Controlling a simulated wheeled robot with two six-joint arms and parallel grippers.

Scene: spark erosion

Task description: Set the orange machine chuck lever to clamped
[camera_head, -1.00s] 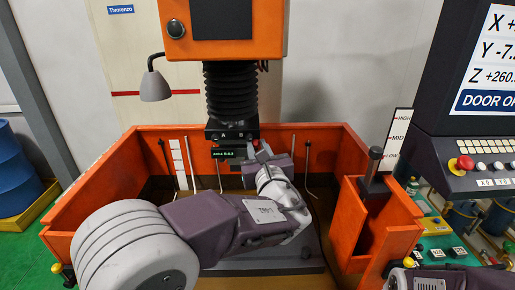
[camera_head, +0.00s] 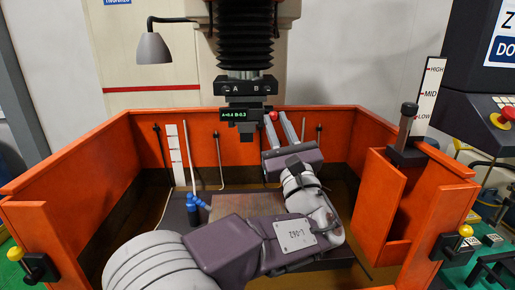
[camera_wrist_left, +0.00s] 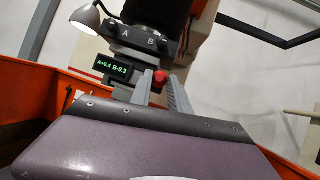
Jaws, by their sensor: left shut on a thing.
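The orange machine's chuck (camera_head: 245,88), a dark block marked A and B, hangs under the black bellows. It also shows in the left wrist view (camera_wrist_left: 138,40). The red knob of the chuck lever (camera_head: 273,115) sticks out at the chuck's lower right, and shows in the left wrist view (camera_wrist_left: 160,77). My left gripper (camera_head: 279,118) reaches up from below with its two grey fingers on either side of the knob, shut on it. The rest of the lever is hidden behind the fingers and the chuck. My right gripper is in neither view.
A small green display (camera_head: 239,115) sits just left of the knob. The orange tank walls (camera_head: 90,160) surround my arm. A grey lamp (camera_head: 153,48) hangs at upper left. A blue nozzle (camera_head: 197,201) stands in the tank. A dark upright handle (camera_head: 408,120) stands at right beside a level scale.

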